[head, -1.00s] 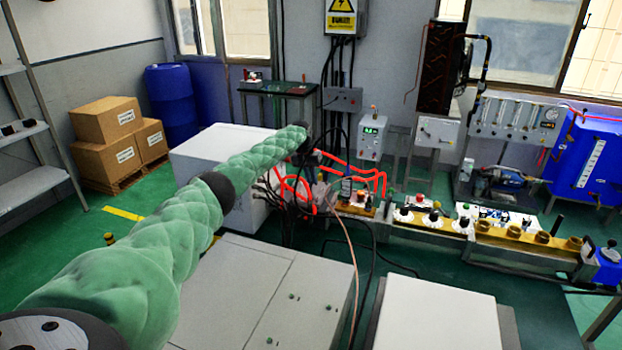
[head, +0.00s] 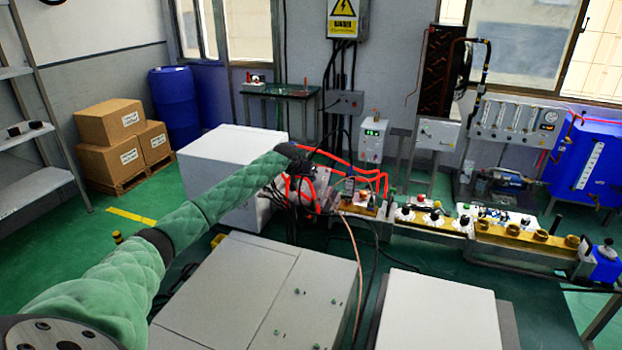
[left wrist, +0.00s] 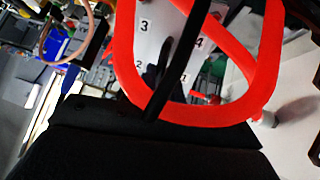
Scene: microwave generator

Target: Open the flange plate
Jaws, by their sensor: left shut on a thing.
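My left gripper (head: 304,178) is at the cluster of red tubes beside the white cabinet, at the end of my green-sleeved arm. In the left wrist view, a pale plate marked with numbers (left wrist: 150,45), which looks like the flange plate, lies just beyond the dark gripper parts (left wrist: 163,75). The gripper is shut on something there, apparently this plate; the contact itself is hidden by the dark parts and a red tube. How far the plate stands open cannot be told. My right gripper is not in view.
Red tubes (head: 366,174) surround the gripper, and one loop (left wrist: 190,112) crosses close in front of the wrist camera. The white cabinet (head: 228,160) stands left of it. A long bench with yellow fittings (head: 500,236) runs to the right. Grey cabinet tops (head: 250,290) fill the foreground.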

